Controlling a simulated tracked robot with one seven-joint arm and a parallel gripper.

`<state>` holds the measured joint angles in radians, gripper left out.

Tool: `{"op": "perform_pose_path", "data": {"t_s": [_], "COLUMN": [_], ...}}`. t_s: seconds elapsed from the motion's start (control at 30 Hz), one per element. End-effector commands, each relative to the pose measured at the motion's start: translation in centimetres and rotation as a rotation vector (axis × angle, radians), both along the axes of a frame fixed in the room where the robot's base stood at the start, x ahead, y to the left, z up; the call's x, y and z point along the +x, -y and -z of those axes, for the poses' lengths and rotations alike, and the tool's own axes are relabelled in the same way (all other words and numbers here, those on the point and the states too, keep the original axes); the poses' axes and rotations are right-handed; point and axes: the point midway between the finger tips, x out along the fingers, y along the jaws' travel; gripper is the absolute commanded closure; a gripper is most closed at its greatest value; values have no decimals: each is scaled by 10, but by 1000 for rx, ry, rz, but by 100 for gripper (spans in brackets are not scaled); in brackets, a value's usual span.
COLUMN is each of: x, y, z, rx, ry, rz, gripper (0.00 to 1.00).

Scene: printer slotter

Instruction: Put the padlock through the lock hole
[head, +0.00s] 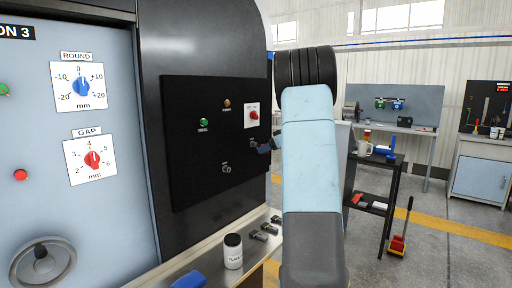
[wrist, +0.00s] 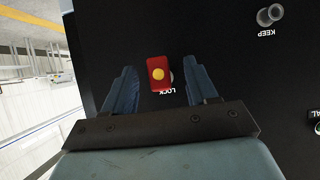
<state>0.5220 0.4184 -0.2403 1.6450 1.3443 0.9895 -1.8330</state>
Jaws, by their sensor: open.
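The padlock (wrist: 158,76) is a small red block with a yellow round spot. In the wrist view it sits in front of the black panel beside the LOCK label, between my fingers with a gap on each side. It partly covers a pale round fitting (wrist: 171,76) at the label. I cannot tell whether its shackle passes through the lock hole, which is hidden. My gripper (wrist: 159,64) is open around the padlock. In the head view my gripper (head: 264,146) is small, close to the panel's right part, and my arm hides much beside it.
The black panel (head: 190,150) carries a green button (head: 204,122), an orange one (head: 227,103), a red switch (head: 252,114) and a metal KEEP fitting (head: 226,169). A ledge below holds a white jar (head: 233,252) and several dark metal parts. A shelf cart (head: 378,190) stands right.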

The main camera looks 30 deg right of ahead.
Motion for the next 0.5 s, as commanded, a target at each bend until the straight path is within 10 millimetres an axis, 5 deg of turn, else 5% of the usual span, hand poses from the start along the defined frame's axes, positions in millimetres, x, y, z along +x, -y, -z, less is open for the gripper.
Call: {"op": "perform_pose_path", "data": {"t_s": [0.5], "x": [-79], "y": [29], "z": [-48], "rx": [-1], "ry": [1], "rz": [3], "gripper": [43]}}
